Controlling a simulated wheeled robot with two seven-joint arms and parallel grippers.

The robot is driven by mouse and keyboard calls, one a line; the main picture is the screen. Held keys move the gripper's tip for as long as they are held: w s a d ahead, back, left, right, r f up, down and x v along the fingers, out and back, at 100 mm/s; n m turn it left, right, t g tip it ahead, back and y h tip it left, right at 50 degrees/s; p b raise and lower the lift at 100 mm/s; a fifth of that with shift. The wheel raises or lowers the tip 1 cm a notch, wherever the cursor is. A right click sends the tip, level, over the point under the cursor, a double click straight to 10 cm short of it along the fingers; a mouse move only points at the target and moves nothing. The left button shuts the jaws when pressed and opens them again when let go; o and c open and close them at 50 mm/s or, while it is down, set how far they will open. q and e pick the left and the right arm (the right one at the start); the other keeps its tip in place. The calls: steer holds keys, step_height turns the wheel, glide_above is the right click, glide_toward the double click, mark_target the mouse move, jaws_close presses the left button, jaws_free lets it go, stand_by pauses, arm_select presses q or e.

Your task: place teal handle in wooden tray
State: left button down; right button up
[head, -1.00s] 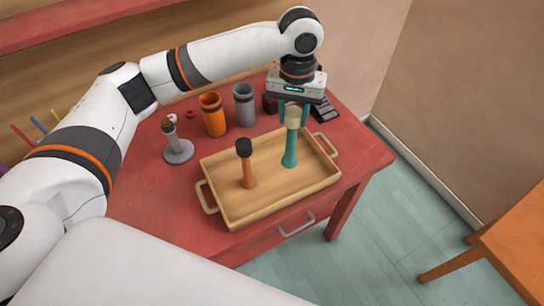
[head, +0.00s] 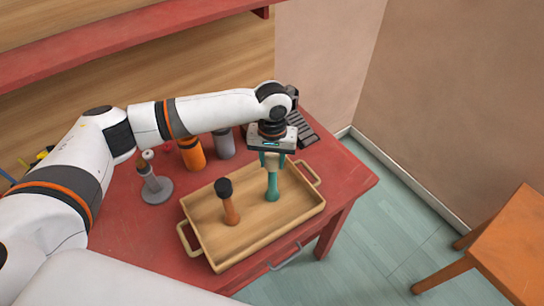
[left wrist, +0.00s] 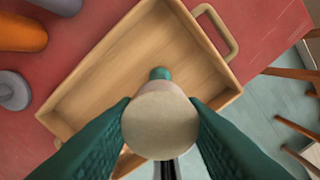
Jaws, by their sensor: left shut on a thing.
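The teal handle (head: 272,187) has a pale beige top and stands upright inside the outline of the wooden tray (head: 232,261). My left gripper (head: 271,158) is shut on its beige upper part, from above. In the left wrist view, the round beige top (left wrist: 160,125) sits between my teal fingers, and the teal lower end (left wrist: 160,73) shows beyond it over the tray floor. I cannot tell whether the lower end touches the floor. My right gripper is not in view.
An orange stick with a black head (head: 229,203) stands in the tray's left part. An orange cup (head: 192,154), a grey cup (head: 223,144) and a grey-based stand (head: 156,189) are behind and left of the tray on the red table (head: 345,181).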

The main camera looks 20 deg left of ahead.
arm_select(q)
steer(key=shift+s+f, duration=0.1)
steer(key=c, duration=1.1)
jaws_free()
steer(key=shift+c, duration=0.2)
steer(key=shift+o, duration=1.2)
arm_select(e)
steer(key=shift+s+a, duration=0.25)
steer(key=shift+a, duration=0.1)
arm_select(q)
step_height(320, 180, up, 12)
steer(key=b, duration=0.2)
steer(key=shift+b, duration=0.4)
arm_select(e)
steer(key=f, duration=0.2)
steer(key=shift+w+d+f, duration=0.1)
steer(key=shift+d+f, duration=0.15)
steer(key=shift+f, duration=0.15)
